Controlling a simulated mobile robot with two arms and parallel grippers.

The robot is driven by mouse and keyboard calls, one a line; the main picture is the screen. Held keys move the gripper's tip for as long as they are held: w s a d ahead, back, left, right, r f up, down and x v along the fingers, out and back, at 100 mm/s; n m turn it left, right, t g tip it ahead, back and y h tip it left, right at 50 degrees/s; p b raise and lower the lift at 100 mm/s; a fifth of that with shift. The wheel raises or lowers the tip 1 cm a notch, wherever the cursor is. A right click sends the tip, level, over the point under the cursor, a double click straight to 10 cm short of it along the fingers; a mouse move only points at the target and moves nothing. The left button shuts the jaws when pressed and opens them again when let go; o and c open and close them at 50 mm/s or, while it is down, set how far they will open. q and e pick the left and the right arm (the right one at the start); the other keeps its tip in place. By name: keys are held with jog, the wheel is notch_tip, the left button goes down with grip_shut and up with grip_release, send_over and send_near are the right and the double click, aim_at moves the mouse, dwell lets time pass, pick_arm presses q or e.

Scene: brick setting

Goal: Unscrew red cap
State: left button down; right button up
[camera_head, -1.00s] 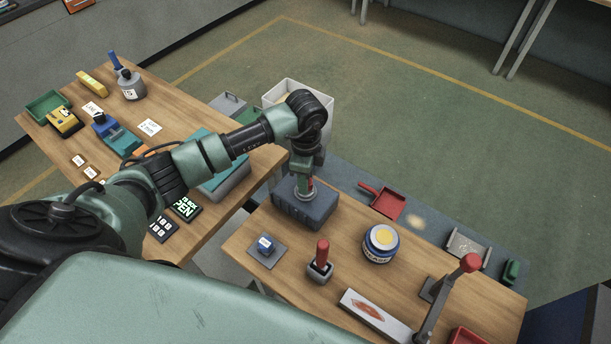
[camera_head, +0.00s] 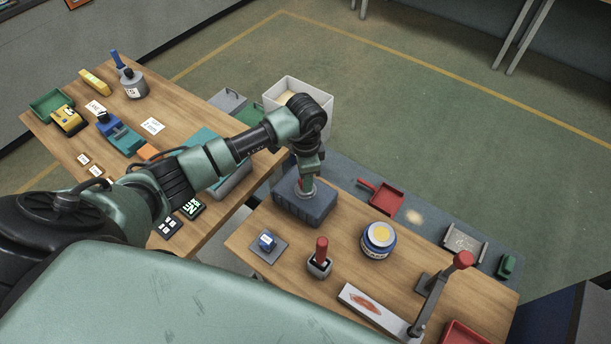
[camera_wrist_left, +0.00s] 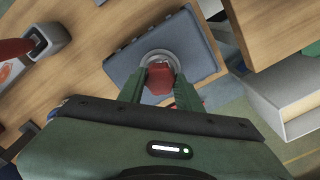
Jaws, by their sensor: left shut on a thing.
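The red cap (camera_wrist_left: 160,80) sits in a round grey metal collar (camera_wrist_left: 158,56) on a dark blue-grey block (camera_wrist_left: 118,68), as my left wrist view shows. The block (camera_head: 318,208) also shows in the head view, at the left end of the near table. My left gripper (camera_wrist_left: 160,92) points down over the block, with one finger on each side of the cap, shut on it. In the head view the gripper (camera_head: 306,185) hides most of the cap. My right gripper is not in view.
A white bin (camera_head: 318,97) stands behind. The left table (camera_head: 185,105) holds several items.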

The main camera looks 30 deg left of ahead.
pick_arm(q)
jog(key=shift+r+n+p, duration=0.15)
jog(key=shift+n+p, duration=0.5)
jog(key=shift+n, duration=0.15)
jog(key=shift+c, duration=2.4)
grip_release()
notch_tip(320, 180, up, 3)
jog(key=shift+f+p, duration=0.15)
jog(key=shift+p, duration=1.05)
jog(key=shift+r+p, duration=0.5)
jog(key=shift+r, duration=1)
